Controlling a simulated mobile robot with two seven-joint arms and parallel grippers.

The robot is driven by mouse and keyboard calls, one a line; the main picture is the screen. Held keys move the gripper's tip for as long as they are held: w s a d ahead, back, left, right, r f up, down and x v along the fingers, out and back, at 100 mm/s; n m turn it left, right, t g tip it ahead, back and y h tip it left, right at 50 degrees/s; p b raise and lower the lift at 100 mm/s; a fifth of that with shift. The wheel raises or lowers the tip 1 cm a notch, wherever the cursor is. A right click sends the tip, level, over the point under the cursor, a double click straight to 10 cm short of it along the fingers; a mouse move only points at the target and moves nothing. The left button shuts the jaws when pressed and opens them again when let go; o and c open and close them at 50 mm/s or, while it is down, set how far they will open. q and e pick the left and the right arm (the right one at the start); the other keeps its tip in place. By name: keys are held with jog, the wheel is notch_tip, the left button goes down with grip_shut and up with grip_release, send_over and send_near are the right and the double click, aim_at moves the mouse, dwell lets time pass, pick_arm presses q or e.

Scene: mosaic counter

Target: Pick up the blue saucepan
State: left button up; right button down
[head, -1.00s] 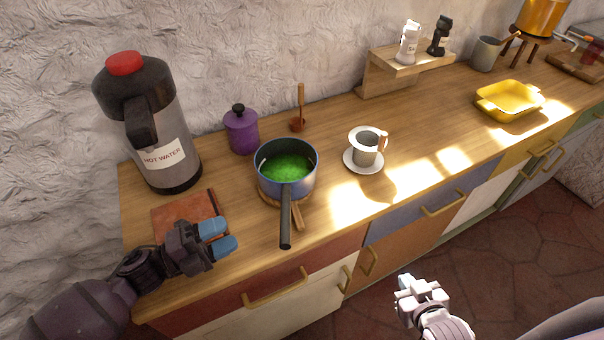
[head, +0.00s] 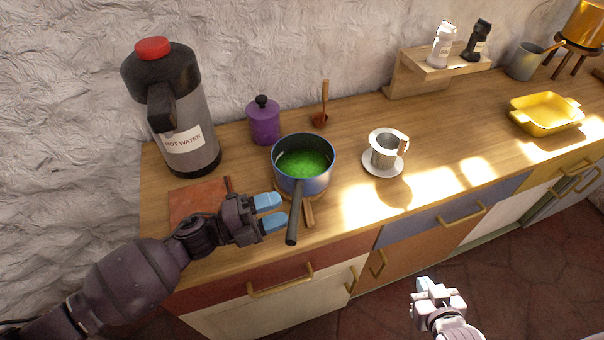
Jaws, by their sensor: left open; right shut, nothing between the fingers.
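The blue saucepan (head: 316,184) stands upright on a wooden trivet (head: 308,212) near the front of the counter, with green contents inside. Its dark handle (head: 295,220) points toward the front edge. My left gripper (head: 272,213), with blue fingertips, is open and empty just left of the handle, apart from it as far as I can see. My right gripper (head: 438,292) is shut and empty, low in front of the cabinets, well away from the saucepan.
A hot water dispenser (head: 190,148), brown board (head: 196,202) and purple jar (head: 264,125) stand to the left and behind. A wooden spoon (head: 324,104) is behind the pan. A yellow dish (head: 546,114) is further right.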

aim_at(297, 198)
pick_arm(q)
jog(key=x, duration=0.2)
jog(key=r+p+x, duration=0.1)
jog(key=x, duration=0.2)
jog(key=shift+s, duration=0.1)
jog(key=shift+f, duration=0.1)
grip_shut()
dwell(0.4)
